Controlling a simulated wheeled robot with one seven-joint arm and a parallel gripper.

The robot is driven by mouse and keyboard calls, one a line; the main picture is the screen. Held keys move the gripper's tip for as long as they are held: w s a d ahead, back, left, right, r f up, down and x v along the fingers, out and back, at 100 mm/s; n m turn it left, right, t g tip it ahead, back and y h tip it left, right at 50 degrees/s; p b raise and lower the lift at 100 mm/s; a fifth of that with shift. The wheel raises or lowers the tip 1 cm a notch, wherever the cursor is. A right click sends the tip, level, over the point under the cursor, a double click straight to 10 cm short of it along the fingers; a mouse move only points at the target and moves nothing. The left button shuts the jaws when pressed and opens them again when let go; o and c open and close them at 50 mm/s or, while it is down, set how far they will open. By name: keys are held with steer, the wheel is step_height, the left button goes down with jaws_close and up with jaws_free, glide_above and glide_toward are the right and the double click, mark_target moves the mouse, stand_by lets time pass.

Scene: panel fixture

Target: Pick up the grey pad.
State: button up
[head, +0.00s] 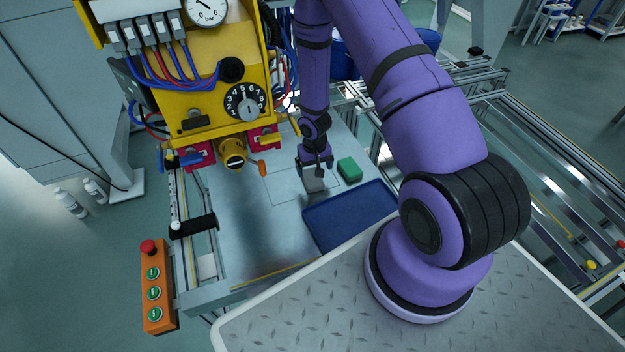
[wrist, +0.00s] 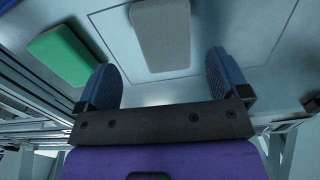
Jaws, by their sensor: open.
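The grey pad (wrist: 161,36) lies on the pale table top, just ahead of my gripper (wrist: 162,80) in the wrist view. My gripper's two blue fingers are apart, with nothing held between them. The pad's near end sits beyond the fingertips, roughly in line with the gap. In the head view the grey pad (head: 314,185) is right below my gripper (head: 317,172) and partly hidden by it. How far the fingers are above the table is hard to tell.
A green pad (head: 349,170) lies just right of the grey pad; it also shows at upper left in the wrist view (wrist: 62,54). A blue tray (head: 352,217) is in front. The yellow panel (head: 205,80) with cables stands at left. The table's left part is clear.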

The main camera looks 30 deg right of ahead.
mark_target(312, 177)
steer(key=shift+w+a+f, duration=0.15)
steer(key=shift+f, duration=1.25)
steer(key=shift+w+a+f, duration=0.1)
steer(key=shift+f, duration=1.3)
steer(key=c, duration=1)
